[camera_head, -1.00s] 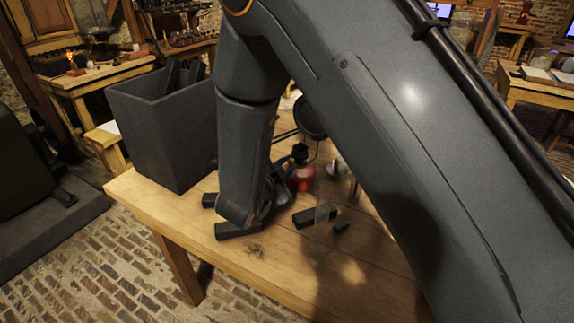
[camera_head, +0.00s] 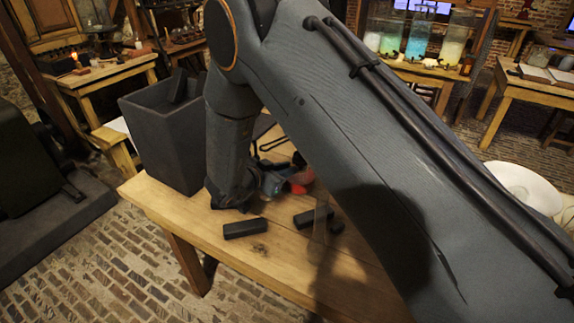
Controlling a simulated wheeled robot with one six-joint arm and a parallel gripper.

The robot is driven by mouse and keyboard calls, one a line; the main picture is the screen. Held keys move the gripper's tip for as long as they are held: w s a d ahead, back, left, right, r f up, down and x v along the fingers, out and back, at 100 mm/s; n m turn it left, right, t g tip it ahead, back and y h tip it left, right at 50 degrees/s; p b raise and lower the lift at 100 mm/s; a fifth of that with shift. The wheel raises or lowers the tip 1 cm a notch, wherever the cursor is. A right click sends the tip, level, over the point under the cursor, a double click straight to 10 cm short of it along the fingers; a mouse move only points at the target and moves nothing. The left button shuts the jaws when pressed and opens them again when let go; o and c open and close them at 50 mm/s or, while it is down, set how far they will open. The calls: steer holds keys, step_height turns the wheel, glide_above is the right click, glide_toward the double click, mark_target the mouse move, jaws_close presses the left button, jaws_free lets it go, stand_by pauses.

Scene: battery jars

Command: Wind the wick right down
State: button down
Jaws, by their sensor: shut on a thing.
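A small red lamp (camera_head: 301,181) stands on the wooden table, partly hidden by my arm. My gripper (camera_head: 276,181) is just left of it, low over the table at the end of my downward forearm. The jaws are shut on part of the lamp; their tips are small and mostly hidden, so I cannot tell which part. The wick and its knob cannot be made out, and no flame shows on the lamp.
Dark blocks (camera_head: 245,228) lie on the table (camera_head: 262,262) near its front edge. A tall grey bin (camera_head: 160,150) stands at the left. Glowing jars (camera_head: 416,42) stand on a back bench. My arm covers the table's right side.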

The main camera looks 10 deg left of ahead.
steer(key=n+h, duration=0.1)
steer(key=n+g+h, duration=0.1)
steer(key=n, duration=0.1)
steer(key=shift+w+a+p, duration=0.15)
steer(key=shift+a+p, duration=0.05)
steer(key=shift+p, duration=0.1)
steer(key=shift+n, duration=0.3)
stand_by(0.3)
steer(key=c, duration=1.7)
jaws_free()
steer(key=shift+o, duration=0.2)
